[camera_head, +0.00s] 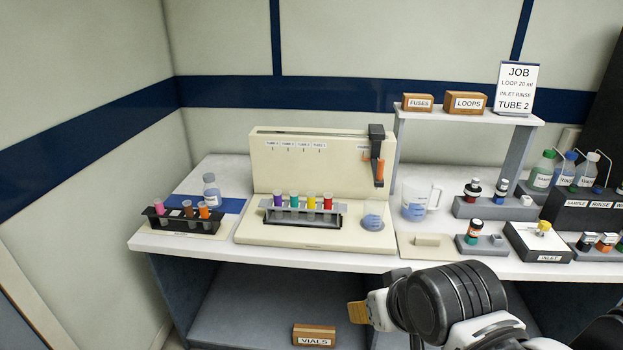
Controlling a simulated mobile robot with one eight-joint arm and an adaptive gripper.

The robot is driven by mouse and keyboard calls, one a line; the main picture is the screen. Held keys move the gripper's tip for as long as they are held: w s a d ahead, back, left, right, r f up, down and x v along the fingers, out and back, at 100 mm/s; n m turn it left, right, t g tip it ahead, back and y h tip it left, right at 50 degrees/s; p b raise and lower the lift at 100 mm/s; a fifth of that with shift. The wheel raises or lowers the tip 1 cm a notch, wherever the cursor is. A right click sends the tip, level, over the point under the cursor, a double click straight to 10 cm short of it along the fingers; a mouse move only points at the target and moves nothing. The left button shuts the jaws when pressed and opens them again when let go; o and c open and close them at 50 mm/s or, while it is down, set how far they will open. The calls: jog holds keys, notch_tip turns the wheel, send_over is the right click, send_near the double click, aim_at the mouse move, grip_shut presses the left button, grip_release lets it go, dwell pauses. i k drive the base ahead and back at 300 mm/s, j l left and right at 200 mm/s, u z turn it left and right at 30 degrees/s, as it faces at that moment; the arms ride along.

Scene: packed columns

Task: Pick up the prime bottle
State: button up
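No label reading "prime" can be made out in this view. A small clear bottle (211,192) with bluish liquid and a grey cap stands upright on a blue mat (183,206) at the left of the bench. Several bottles with tubes, one of them green (542,172), stand at the right behind a black rack marked SAMPLE and RINSE. My gripper (357,312) is at the bottom centre, in front of the bench and apart from these bottles. Only a tan pad and a white part of it show, so its opening cannot be judged.
A tube rack (180,224) stands in front of the clear bottle. A cream machine (310,165) with a tube rack and a beaker fills the middle. A jug (413,206), black-capped vials and an INLET box (540,252) are to the right. A shelf bears boxes and a JOB sign (518,90).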

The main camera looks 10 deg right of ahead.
aim_at(212, 191)
jog(key=i+j+z, duration=0.25)
jog(key=i+j, duration=0.15)
jog(key=i, duration=0.25)
jog(key=i+j+z, duration=0.2)
jog(key=i+j, duration=0.35)
jog(key=i, duration=0.1)
